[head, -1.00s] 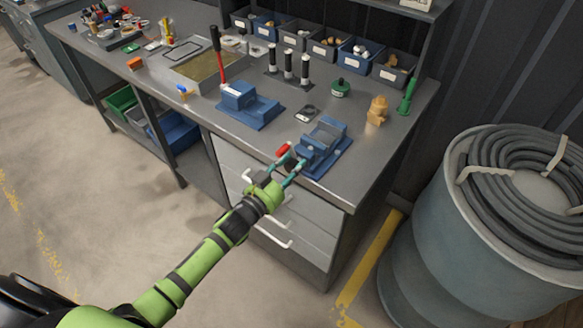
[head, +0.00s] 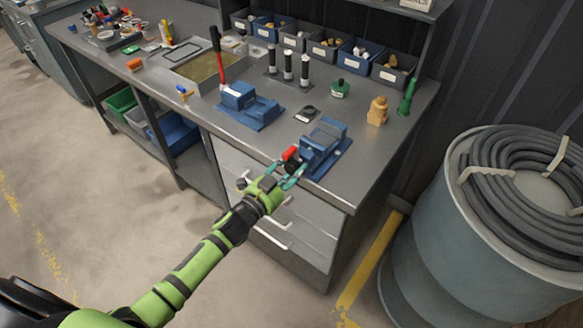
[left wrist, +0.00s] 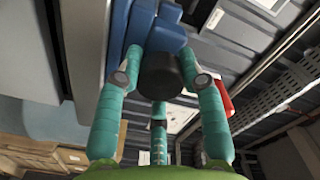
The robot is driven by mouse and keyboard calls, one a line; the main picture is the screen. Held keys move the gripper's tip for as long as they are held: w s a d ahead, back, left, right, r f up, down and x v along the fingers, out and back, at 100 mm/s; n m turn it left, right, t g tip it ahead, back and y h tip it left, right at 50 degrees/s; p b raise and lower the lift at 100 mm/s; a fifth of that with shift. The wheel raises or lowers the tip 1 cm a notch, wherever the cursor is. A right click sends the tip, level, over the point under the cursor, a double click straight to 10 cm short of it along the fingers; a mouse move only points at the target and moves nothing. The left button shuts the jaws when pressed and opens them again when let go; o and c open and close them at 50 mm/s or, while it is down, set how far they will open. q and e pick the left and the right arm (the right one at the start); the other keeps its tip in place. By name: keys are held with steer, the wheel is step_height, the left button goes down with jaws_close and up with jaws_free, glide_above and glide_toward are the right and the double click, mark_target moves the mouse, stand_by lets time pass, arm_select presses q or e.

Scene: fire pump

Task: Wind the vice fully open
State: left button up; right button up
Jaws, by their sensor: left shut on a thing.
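The blue vice (head: 324,142) stands near the front right corner of the workbench, its crank side facing my arm. Its crank has a red handle (head: 290,153), which also shows right of the fingers in the left wrist view (left wrist: 226,98). My left gripper (head: 286,172) is at the front of the vice. In the left wrist view its teal fingers (left wrist: 160,72) are shut on the crank's dark round hub (left wrist: 160,80), with blue vice body beyond. The gap between the vice jaws is too small to judge. My right gripper is out of view.
Another blue fixture (head: 248,107) with a red-handled lever stands left of the vice. A drum with coiled hose (head: 440,230) stands right of the bench. Drawer handles (head: 272,240) project below my forearm.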

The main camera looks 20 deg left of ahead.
arm_select(q)
steer(key=shift+s+a+f, duration=0.1)
steer(key=shift+f, duration=0.3)
steer(key=o, duration=1.2)
steer(key=shift+c, duration=0.2)
steer(key=shift+r, duration=0.15)
steer(key=v, duration=1.2)
steer(key=shift+r, duration=0.1)
